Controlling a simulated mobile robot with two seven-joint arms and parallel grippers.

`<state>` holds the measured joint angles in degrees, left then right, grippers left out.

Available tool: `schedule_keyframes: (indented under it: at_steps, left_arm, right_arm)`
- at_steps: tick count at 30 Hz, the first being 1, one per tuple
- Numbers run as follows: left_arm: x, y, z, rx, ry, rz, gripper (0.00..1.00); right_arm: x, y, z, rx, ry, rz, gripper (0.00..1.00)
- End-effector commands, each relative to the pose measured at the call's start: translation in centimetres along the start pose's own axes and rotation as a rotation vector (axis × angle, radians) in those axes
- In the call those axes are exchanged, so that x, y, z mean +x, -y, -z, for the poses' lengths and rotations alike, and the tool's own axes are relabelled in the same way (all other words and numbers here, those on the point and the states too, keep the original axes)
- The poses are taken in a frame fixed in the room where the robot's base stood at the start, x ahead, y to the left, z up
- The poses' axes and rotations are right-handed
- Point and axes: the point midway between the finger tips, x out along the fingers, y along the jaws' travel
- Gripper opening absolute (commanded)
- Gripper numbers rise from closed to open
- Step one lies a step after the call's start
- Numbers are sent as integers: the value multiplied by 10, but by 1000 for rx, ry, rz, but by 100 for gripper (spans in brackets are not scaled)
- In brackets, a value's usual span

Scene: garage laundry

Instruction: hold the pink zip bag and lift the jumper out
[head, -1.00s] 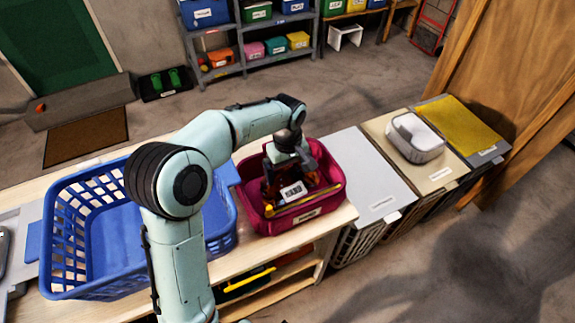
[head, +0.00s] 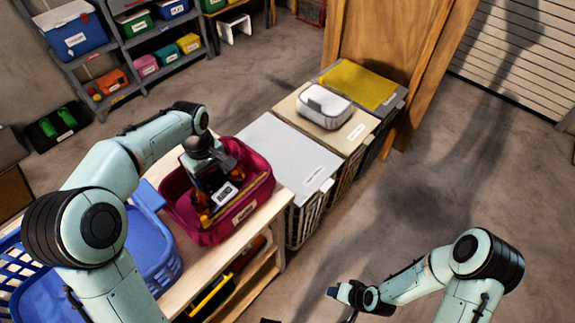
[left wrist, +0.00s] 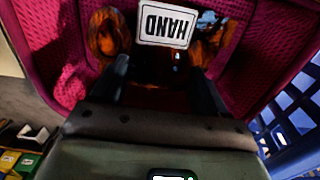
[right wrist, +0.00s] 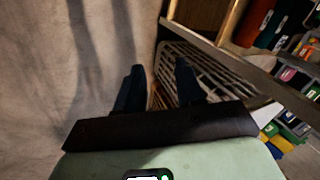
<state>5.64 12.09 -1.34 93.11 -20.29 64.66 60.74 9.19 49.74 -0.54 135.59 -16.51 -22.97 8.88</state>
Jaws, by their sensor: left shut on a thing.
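The pink zip bag seems to be the open magenta container (head: 262,165) on the wooden bench, with a yellow strip along its front edge. My left gripper (head: 210,190) points down inside it. In the left wrist view the left fingers (left wrist: 160,78) stand apart around something dark, shut on it, beside a white "HAND" label (left wrist: 166,25). Orange-brown material (left wrist: 106,32) shows on both sides of the label. It may be the jumper; its shape is largely hidden. My right gripper (right wrist: 158,82) is open and empty, over the floor near the hampers.
A blue basket (head: 150,235) stands left of the container. Lidded hampers (head: 290,150) stand to its right, with a white box (head: 325,105) on the middle one. A shelf (head: 135,45) with coloured bins is behind. Open floor lies at right.

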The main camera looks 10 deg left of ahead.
Motion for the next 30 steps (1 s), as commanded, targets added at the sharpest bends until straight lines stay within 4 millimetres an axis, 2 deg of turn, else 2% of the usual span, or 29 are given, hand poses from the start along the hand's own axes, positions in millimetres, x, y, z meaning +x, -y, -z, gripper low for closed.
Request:
schedule_keyframes:
  at_steps: [1,6,9,13,18,21,25,30]
  left_arm:
    - [-1,0,0,0,-1,-1,28]
    - [-1,0,0,0,-1,-2,28]
    - [-1,0,0,0,-1,-2,28]
    - [-1,0,0,0,-1,-2,28]
    - [-1,0,0,0,-1,-2,28]
    - [-1,0,0,0,-1,-2,28]
    - [-1,0,0,0,-1,-2,28]
    - [-1,0,0,0,-1,-2,28]
  right_arm:
    - [-6,19,29,-79,-62,34,37]
    - [-35,86,102,-315,-226,145,37]
    - [-59,130,136,-454,-311,209,37]
    - [-97,190,168,-637,-416,288,37]
    - [-154,265,190,-867,-533,376,37]
    - [-184,299,195,-976,-587,411,37]
    - [-212,328,196,-1076,-633,438,37]
    - [-228,345,195,-1134,-658,452,37]
